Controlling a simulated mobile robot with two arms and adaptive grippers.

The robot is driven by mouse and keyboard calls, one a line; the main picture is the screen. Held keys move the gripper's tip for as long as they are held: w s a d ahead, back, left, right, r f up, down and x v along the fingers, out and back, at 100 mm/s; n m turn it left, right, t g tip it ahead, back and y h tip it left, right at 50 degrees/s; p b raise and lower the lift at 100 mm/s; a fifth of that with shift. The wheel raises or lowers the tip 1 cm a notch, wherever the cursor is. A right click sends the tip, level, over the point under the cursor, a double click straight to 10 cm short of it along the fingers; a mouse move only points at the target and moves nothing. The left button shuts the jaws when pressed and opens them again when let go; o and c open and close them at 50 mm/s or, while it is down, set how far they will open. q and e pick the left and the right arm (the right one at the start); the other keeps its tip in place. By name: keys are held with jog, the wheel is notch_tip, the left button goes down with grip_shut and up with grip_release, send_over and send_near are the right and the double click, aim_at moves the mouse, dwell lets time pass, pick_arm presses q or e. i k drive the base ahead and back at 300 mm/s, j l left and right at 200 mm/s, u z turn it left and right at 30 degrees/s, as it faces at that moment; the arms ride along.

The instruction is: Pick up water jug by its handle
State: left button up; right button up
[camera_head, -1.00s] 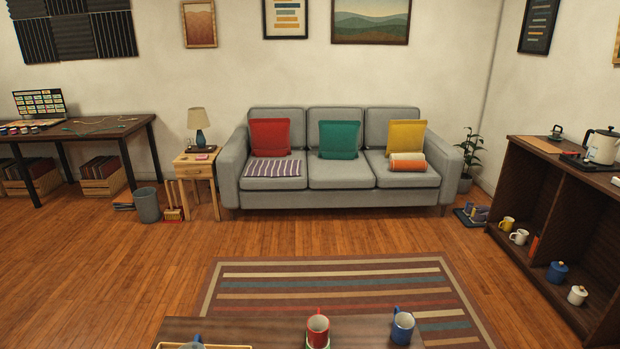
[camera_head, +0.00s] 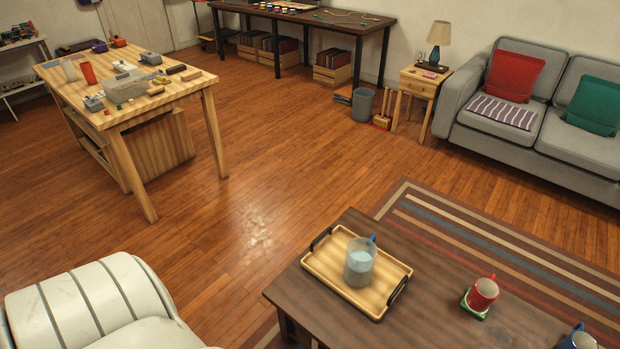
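A clear jug (camera_head: 359,264) with pale water-like contents stands upright on a wooden tray (camera_head: 318,265) on the dark coffee table (camera_head: 425,262). A blue part, apparently its handle (camera_head: 373,238), shows at the jug's far right side and is mostly hidden behind it. Neither of my grippers is in view.
A red mug (camera_head: 482,294) stands on a green coaster right of the tray. A blue mug (camera_head: 577,341) is cut off at the lower right. A pale ribbed shape (camera_head: 85,300), seemingly an armchair, fills the lower left. Open floor (camera_head: 255,215) lies between the coffee table and the cluttered workbench (camera_head: 190,86).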

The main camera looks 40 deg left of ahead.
aim_at(362, 253)
jog(key=u, duration=0.85)
jog(key=j+u, duration=0.15)
jog(key=j, duration=0.75)
jog(key=i+j+u, duration=0.1)
jog(key=j, duration=0.8)
